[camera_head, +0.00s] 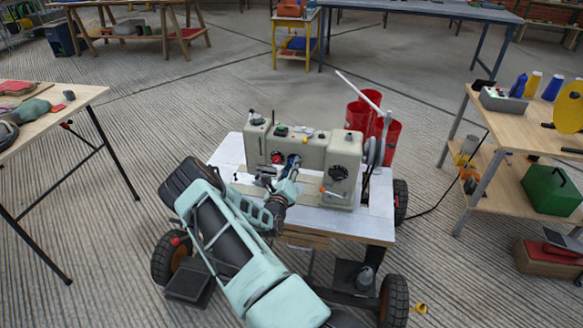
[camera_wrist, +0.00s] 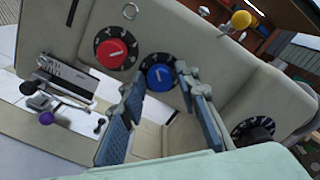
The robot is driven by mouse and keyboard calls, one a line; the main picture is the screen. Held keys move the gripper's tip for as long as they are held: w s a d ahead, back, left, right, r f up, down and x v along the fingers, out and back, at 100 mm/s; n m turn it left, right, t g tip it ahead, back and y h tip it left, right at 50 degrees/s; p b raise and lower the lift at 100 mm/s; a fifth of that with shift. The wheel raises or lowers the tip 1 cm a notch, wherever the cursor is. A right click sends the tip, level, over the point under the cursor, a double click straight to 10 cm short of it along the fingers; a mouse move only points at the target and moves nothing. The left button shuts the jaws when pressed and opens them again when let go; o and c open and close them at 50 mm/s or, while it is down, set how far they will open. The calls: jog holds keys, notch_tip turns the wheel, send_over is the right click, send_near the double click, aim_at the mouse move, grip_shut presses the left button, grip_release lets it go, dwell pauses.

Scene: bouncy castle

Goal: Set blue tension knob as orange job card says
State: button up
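The blue tension knob (camera_wrist: 158,76) is on the front of the pale sewing machine (camera_head: 313,150), on a black numbered dial, with a white mark on its face. I cannot read its setting. My gripper (camera_wrist: 160,78) is open, and its fingertips appear on either side of the blue knob in the wrist view. I cannot tell whether they touch it. A red knob (camera_wrist: 115,53) sits left of the blue one. I cannot make out an orange job card.
A black dial (camera_wrist: 254,132) is on the machine's right. A yellow ball-topped lever (camera_wrist: 240,20) stands above. The machine stands on a wheeled cart (camera_head: 230,150). A wooden bench (camera_head: 500,125) is on the right, with open floor between.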

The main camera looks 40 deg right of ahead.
grip_shut()
jog(key=shift+m, duration=0.3)
jog(key=m+p, duration=0.6)
jog(key=m, duration=1.1)
jog(key=shift+s+f, duration=0.1)
jog(key=shift+m, duration=0.3)
jog(key=shift+o, duration=2.2)
grip_release()
